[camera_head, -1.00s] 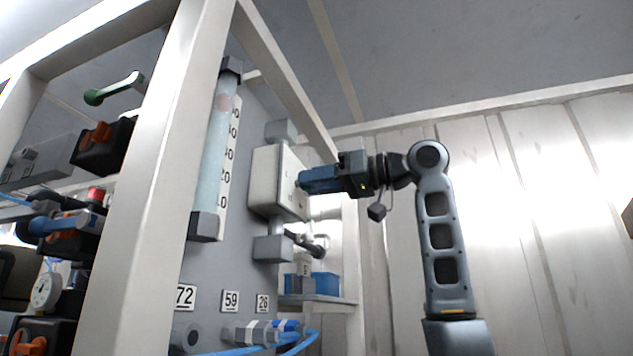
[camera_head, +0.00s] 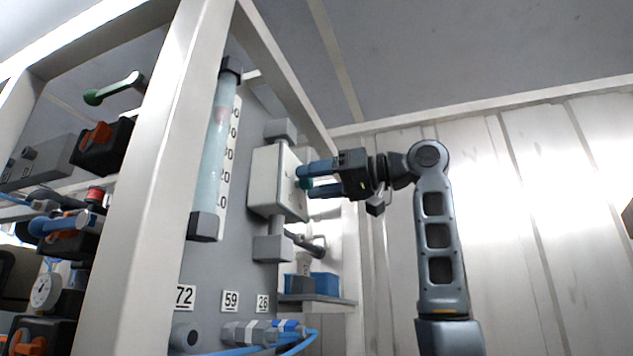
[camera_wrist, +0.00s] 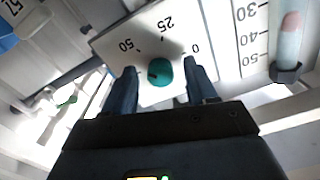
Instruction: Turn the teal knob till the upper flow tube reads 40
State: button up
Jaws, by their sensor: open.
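The teal knob (camera_wrist: 160,72) sits on a white dial plate (camera_wrist: 150,42) marked 0, 25 and 50, with a dark mark on its left side. My gripper (camera_wrist: 160,78) is open, with one finger on each side of the knob and a visible gap at each. In the head view, the knob (camera_head: 306,184) shows between the fingers at the front of a pale box. The upper flow tube (camera_head: 213,150) stands on the grey panel beside a number scale.
A white frame post (camera_head: 160,180) stands left of the tube. A slanted beam (camera_head: 285,75) runs above the box. A blue bin (camera_head: 325,283) sits on a shelf below. Hoses and fittings (camera_head: 255,332) are lower down. The space right of my arm is clear.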

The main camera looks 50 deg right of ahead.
jog(key=shift+s, duration=0.1)
jog(key=b+v, duration=0.2)
jog(key=v, duration=0.5)
jog(key=shift+s, duration=0.25)
jog(key=shift+s+d, duration=0.1)
jog(key=shift+d, duration=0.05)
